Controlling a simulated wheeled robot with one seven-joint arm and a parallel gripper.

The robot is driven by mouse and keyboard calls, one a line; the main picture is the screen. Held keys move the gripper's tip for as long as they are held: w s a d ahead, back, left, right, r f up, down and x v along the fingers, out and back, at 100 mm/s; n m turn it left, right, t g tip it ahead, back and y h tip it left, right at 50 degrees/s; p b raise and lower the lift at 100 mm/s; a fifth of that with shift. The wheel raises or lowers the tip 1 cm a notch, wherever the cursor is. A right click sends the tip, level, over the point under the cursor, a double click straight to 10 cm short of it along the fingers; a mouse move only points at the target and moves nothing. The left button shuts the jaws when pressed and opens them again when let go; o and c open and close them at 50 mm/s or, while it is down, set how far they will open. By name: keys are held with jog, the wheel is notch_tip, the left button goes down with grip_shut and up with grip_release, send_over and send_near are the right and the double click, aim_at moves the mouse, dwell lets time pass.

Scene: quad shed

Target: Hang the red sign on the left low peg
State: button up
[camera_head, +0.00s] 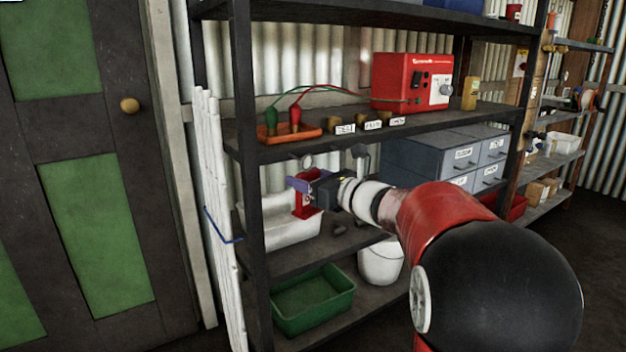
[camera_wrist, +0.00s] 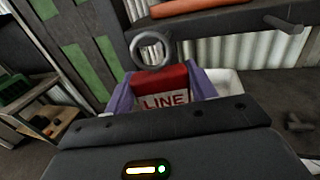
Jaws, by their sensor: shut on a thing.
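The red sign (camera_head: 303,208) is between the purple fingers of my gripper (camera_head: 306,187), upright in front of the shelf unit. In the wrist view the sign (camera_wrist: 163,77) shows a white panel reading "LINE", with a grey ring (camera_wrist: 133,48) standing above its top edge. My gripper (camera_wrist: 162,92) is shut on the sign, one finger at each side. Dark pegs show at the right of the wrist view, an upper one (camera_wrist: 283,24) and a lower one (camera_wrist: 298,123). In the head view a low peg (camera_head: 340,230) shows right of the sign. I cannot tell which is the left low peg.
A white bin (camera_head: 285,232) stands behind and below the sign. A green tub (camera_head: 310,300) and white bucket (camera_head: 381,263) are on the bottom shelf. The shelf post (camera_head: 247,180) is close on the left. Grey drawers (camera_head: 440,155) stand at the right.

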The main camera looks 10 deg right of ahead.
jog(key=shift+w+d+p+x, duration=0.1)
jog(key=shift+d+p+x, duration=0.05)
jog(key=shift+x, duration=0.5)
jog(key=shift+w+d+p+x, duration=0.1)
jog(key=shift+p+x, duration=0.1)
jog(key=shift+x, duration=0.5)
jog(key=shift+w+d+p+x, duration=0.1)
jog(key=shift+d+p+x, duration=0.05)
jog(key=shift+x, duration=0.5)
jog(key=shift+w+a+f+b, duration=0.1)
jog(key=shift+w+f+b, duration=0.45)
jog(key=shift+f, duration=0.1)
jog(key=o, duration=1.1)
